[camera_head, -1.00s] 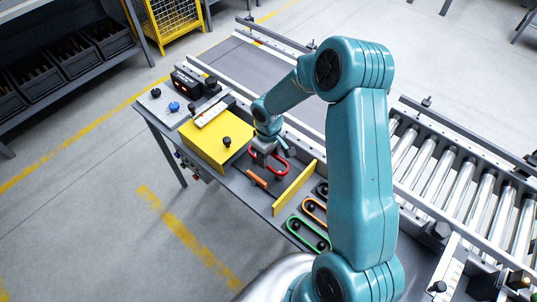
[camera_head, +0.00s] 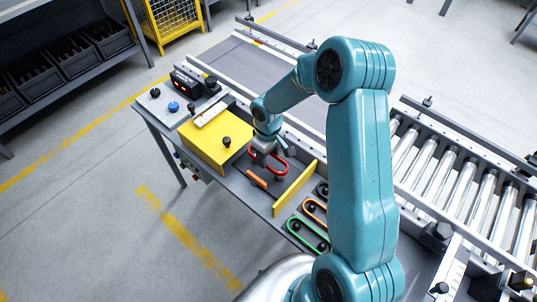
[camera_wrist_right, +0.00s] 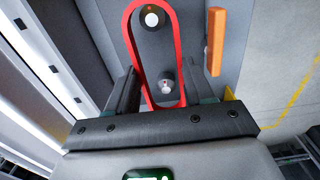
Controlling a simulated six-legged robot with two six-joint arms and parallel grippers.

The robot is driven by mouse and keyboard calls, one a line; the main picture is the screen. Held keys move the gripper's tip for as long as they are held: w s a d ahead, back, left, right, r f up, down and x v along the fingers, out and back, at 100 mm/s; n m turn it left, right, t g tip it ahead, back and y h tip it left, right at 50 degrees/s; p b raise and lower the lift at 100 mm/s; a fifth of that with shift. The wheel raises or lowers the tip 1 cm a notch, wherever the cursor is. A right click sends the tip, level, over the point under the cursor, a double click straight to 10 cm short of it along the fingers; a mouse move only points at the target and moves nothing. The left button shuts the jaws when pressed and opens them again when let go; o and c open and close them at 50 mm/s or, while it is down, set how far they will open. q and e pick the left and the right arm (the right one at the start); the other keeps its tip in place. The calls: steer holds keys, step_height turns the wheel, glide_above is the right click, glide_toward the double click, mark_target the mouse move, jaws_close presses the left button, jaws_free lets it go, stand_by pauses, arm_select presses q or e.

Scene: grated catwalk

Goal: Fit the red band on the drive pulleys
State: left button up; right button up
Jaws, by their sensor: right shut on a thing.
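The red band (camera_head: 283,171) is a long loop at the near edge of the belt line. My right gripper (camera_head: 261,160) is low over the bench and shut on it. In the right wrist view the red band (camera_wrist_right: 178,52) runs out between the fingers (camera_wrist_right: 165,98). A dark round pulley (camera_wrist_right: 152,19) lies inside its far end, and a smaller grey pulley (camera_wrist_right: 166,86) shows inside its near end. I cannot tell whether the band sits in their grooves or above them. My left gripper is not in view.
An orange bar (camera_head: 257,179) lies beside the band. A yellow box (camera_head: 208,146) stands to the left, a yellow upright panel (camera_head: 294,189) to the right. Green (camera_head: 301,241) and orange (camera_head: 306,203) loops lie nearer. A roller conveyor (camera_head: 455,180) extends right.

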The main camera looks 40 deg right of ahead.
stand_by(0.3)
steer(key=shift+f+b, duration=2.25)
steer(key=o, duration=1.4)
steer(key=shift+o, duration=0.2)
step_height(320, 180, up, 8)
steer(key=p, duration=0.5)
steer(key=shift+r, duration=0.1)
